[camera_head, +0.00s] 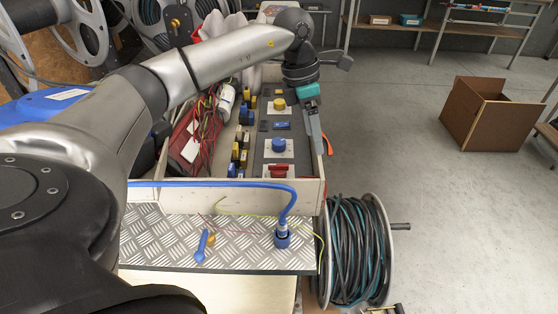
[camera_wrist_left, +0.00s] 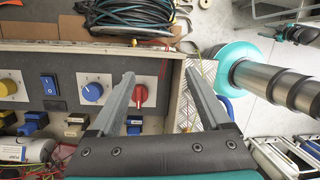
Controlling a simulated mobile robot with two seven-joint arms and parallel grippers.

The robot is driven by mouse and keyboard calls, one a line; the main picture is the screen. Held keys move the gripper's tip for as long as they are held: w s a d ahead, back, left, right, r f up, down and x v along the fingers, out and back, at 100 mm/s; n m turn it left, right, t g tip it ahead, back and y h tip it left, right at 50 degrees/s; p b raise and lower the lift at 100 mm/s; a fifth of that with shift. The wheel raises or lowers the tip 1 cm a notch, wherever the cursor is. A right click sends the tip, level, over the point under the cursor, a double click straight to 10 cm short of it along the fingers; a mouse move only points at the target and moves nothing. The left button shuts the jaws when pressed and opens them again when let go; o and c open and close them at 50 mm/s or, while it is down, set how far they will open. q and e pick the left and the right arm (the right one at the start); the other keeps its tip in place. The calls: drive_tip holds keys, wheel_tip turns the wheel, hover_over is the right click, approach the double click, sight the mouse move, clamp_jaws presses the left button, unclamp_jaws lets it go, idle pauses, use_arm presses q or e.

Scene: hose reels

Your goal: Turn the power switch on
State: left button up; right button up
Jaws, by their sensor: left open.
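The power switch is a blue rocker marked I and O, set in the dark panel between the yellow and blue knobs. It shows in the head view (camera_head: 282,126) and in the wrist view (camera_wrist_left: 50,86); I cannot tell which way it is pressed. My left gripper (camera_head: 322,140) is open and empty above the panel's right side. In the wrist view its fingertips (camera_wrist_left: 160,74) straddle the red knob (camera_wrist_left: 138,96), right of the switch and apart from it. What seems to be my right gripper is small at the wrist view's upper right; its jaws are unclear.
A yellow knob (camera_head: 279,103) and a blue knob (camera_head: 279,143) flank the switch. Several small breakers, red wires (camera_head: 190,130) and a white cylinder fill the box's left side. A blue cable (camera_head: 283,215) crosses the front edge to a metal plate. A hose reel (camera_head: 357,250) stands front right.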

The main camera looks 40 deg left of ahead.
use_arm(q)
wheel_tip(320, 180, up, 2)
drive_tip(key=n+y, duration=0.1)
drive_tip(key=y, duration=0.1)
hover_over(278, 164)
drive_tip(key=g, duration=0.1)
wheel_tip(278, 164, down, 13)
drive_tip(key=b, duration=0.4)
drive_tip(key=shift+f+b, duration=0.5)
drive_tip(key=shift+f, duration=0.5)
use_arm(e)
drive_tip(key=w+a+r, duration=0.4)
drive_tip(key=w+a, duration=0.2)
drive_tip(key=w, duration=0.1)
drive_tip(key=shift+w+r+y, duration=0.3)
drive_tip(key=shift+w+r, duration=0.05)
use_arm(q)
clamp_jaws()
